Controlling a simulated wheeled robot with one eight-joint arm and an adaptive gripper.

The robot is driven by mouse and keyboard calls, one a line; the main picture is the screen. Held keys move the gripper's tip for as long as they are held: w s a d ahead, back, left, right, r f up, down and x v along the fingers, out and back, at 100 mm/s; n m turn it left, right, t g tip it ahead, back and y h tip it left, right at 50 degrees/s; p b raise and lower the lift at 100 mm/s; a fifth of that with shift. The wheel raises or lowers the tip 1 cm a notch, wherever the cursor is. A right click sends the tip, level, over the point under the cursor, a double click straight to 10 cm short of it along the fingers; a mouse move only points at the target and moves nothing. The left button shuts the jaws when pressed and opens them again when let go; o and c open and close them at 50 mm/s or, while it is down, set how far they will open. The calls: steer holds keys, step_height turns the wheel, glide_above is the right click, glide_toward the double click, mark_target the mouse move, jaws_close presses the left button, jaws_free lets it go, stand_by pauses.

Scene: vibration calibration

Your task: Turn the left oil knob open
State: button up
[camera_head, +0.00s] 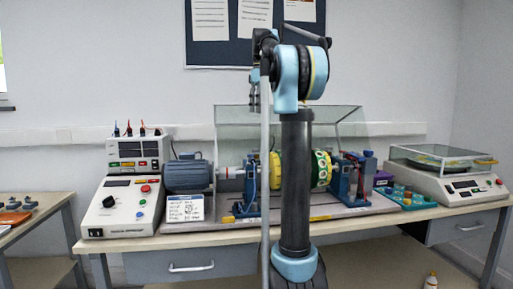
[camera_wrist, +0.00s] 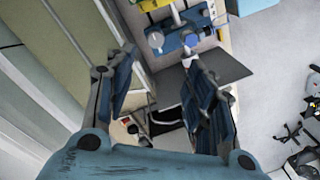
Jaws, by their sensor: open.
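The test rig stands on the bench, with blue bearing supports at both ends of a yellow-green rotor (camera_head: 321,170). The left support (camera_head: 248,186) shows left of my arm, but I cannot make out its oil knob in the head view. In the wrist view, a blue rig part (camera_wrist: 175,42) lies beyond my fingertips, with a small round blue piece (camera_wrist: 192,40) that may be a knob; I cannot tell which side it belongs to. My gripper (camera_wrist: 160,62) is open and empty, its two blue-padded fingers wide apart. It appears apart from the rig.
A blue motor (camera_head: 187,175) and a white label card (camera_head: 185,208) are left of the rig. A control box (camera_head: 125,207) stands further left. A clear raised cover (camera_head: 240,122) is behind the rotor. A covered white device (camera_head: 447,180) stands right. My arm hides the rig's middle.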

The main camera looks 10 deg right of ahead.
mark_target(256, 149)
steer(key=f, duration=1)
steer(key=a+f, duration=0.1)
steer(key=f, duration=0.5)
steer(key=shift+s+f, duration=0.1)
steer(key=shift+c, duration=0.4)
steer(key=c, duration=1)
